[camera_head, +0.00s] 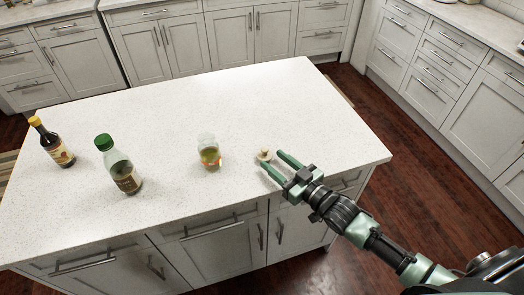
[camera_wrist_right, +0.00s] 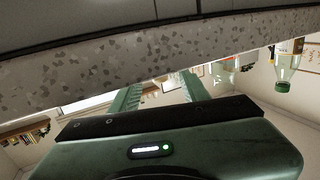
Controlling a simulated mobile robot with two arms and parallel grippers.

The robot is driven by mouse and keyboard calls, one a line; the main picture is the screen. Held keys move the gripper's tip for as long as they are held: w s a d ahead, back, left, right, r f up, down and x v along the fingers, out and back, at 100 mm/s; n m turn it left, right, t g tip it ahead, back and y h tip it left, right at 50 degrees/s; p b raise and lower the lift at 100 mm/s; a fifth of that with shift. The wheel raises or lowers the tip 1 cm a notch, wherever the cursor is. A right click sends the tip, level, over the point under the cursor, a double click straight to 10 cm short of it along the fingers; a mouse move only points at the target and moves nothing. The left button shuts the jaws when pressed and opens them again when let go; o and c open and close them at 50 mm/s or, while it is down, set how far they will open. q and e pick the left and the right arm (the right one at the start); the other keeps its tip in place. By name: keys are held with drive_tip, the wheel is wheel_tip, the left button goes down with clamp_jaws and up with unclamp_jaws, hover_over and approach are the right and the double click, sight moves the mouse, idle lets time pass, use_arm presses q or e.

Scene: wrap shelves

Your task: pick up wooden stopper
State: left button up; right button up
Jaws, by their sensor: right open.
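The wooden stopper (camera_head: 265,154) is a small pale beige piece on the white speckled island countertop (camera_head: 200,110), right of the glass jar. My right gripper (camera_head: 272,160) reaches in from the right with two green fingers spread apart. Its fingertips are close to the stopper, which appears just beyond them at the mouth of the open jaws; contact cannot be told. The right wrist view shows the two green fingers (camera_wrist_right: 158,88) apart beside the countertop; I cannot make out the stopper there. My left gripper is not in view.
A glass jar (camera_head: 209,154) with yellowish-green contents stands left of the stopper. A green-capped bottle (camera_head: 122,170) and a dark bottle (camera_head: 55,147) stand farther left. The countertop behind the stopper is clear. The island's right edge (camera_head: 350,115) is nearby.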

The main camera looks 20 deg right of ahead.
sight(267, 153)
drive_tip(key=shift+w+a+r+p, duration=0.25)
drive_tip(key=shift+w+p, duration=0.05)
drive_tip(key=shift+w, duration=0.25)
drive_tip(key=shift+w+a+r+p, duration=0.2)
drive_tip(key=shift+w+p, duration=0.1)
drive_tip(key=shift+w, duration=0.25)
drive_tip(key=x, duration=0.2)
drive_tip(key=shift+w+a+f, duration=0.1)
drive_tip(key=shift+w+f, duration=0.1)
drive_tip(key=shift+w, duration=0.1)
drive_tip(key=shift+w+a+f, duration=0.1)
drive_tip(key=shift+w+a, duration=0.05)
drive_tip(key=shift+w, duration=0.05)
clamp_jaws()
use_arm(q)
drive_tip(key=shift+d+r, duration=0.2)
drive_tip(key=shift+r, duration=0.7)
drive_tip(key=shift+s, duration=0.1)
